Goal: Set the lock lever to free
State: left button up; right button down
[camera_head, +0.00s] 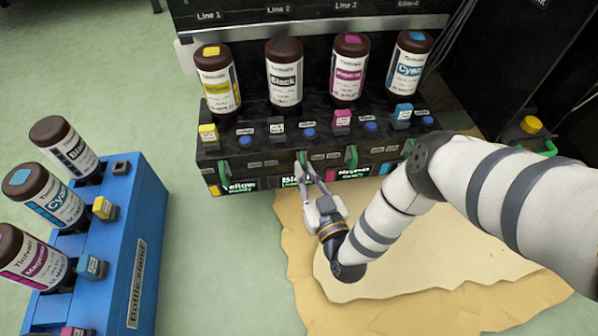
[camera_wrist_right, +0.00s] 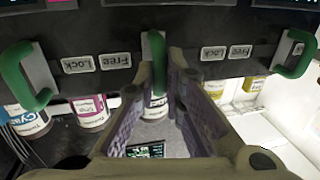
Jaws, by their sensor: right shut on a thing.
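A row of green lock levers sits along the front of the black ink station. My right gripper (camera_head: 305,170) is at the lever (camera_head: 303,159) above the Black label, second from the left. In the right wrist view this green lever (camera_wrist_right: 154,48) stands between the two fingers, and my right gripper (camera_wrist_right: 160,85) is shut on it. The lever's lower end is partly hidden by the fingers. Upside-down Lock (camera_wrist_right: 78,64) and Free (camera_wrist_right: 115,61) plates lie to one side, with another such pair on the other side. My left gripper is out of view.
Other green levers (camera_head: 351,156) flank the held one. Yellow (camera_head: 217,88), Black (camera_head: 284,80), Magenta (camera_head: 348,72) and Cyan (camera_head: 406,70) bottles stand above. A blue bottle stand (camera_head: 145,230) with bottles is at the left. A tan patch (camera_head: 430,262) lies on the floor.

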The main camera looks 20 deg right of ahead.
jog(key=c, duration=1.7)
grip_release()
jog(key=shift+s+d, duration=0.1)
jog(key=shift+d, duration=0.2)
jog(key=shift+a, duration=0.1)
jog(key=s, duration=0.8)
jog(key=s+a, duration=0.1)
jog(key=s, duration=0.3)
